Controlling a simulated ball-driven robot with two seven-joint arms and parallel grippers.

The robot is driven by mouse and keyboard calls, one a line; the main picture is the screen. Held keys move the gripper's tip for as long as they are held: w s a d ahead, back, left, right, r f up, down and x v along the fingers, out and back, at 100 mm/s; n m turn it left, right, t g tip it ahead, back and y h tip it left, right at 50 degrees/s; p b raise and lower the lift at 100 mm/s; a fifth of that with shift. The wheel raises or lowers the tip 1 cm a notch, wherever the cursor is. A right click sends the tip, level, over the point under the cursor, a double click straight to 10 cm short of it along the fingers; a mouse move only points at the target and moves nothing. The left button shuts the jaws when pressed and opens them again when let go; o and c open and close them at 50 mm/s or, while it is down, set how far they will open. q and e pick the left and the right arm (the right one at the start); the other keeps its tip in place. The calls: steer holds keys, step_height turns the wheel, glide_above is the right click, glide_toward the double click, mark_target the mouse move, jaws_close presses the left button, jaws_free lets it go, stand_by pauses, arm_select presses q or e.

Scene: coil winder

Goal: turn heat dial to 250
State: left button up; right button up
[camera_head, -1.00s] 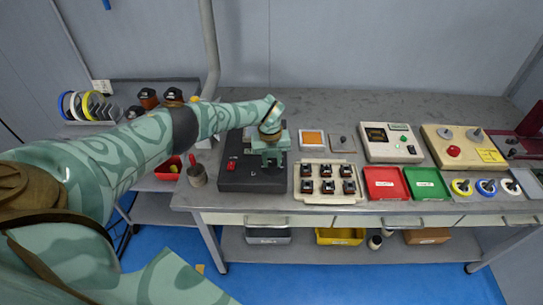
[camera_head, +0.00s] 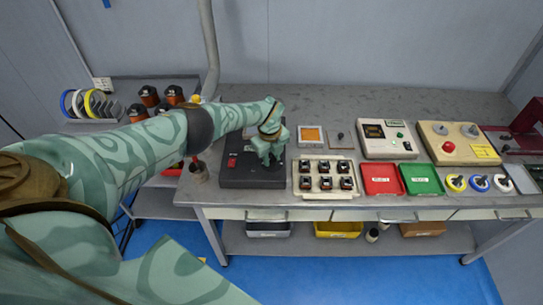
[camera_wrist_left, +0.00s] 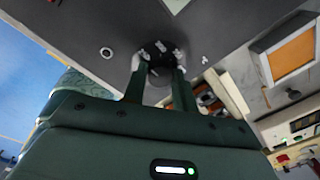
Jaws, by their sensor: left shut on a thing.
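The dark heating unit (camera_head: 240,179) stands at the left end of the bench, with a red switch (camera_head: 232,162) on its top. My left gripper (camera_head: 266,160) points down over the right part of this unit. In the left wrist view, my left gripper (camera_wrist_left: 159,64) is shut on the black round dial (camera_wrist_left: 160,72) on the unit's dark panel (camera_wrist_left: 85,50), one finger on each side. Light marks show around the dial, but I cannot read its setting. In the head view, my gripper hides the dial. My right gripper is not in view.
A cream tray (camera_head: 324,194) of several small parts lies right of the unit. Beyond it are a red bin (camera_head: 382,180), a green bin (camera_head: 422,180) and two control boxes.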

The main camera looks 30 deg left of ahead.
mark_target(271, 159)
arm_select(q)
steer(key=shift+w+r, duration=0.1)
steer(key=shift+r, duration=0.05)
steer(key=o, duration=1)
step_height(271, 159, up, 6)
steer(key=p, duration=0.4)
steer(key=shift+a+r, duration=0.1)
steer(key=shift+r, duration=0.1)
steer(key=r, duration=0.3)
steer(key=r+p, duration=0.1)
steer(key=r, duration=0.2)
steer(key=r+p, duration=0.1)
steer(key=r, duration=0.2)
steer(key=shift+s+a+r, duration=0.1)
steer(key=shift+s+r, duration=0.25)
steer(key=shift+s, duration=0.05)
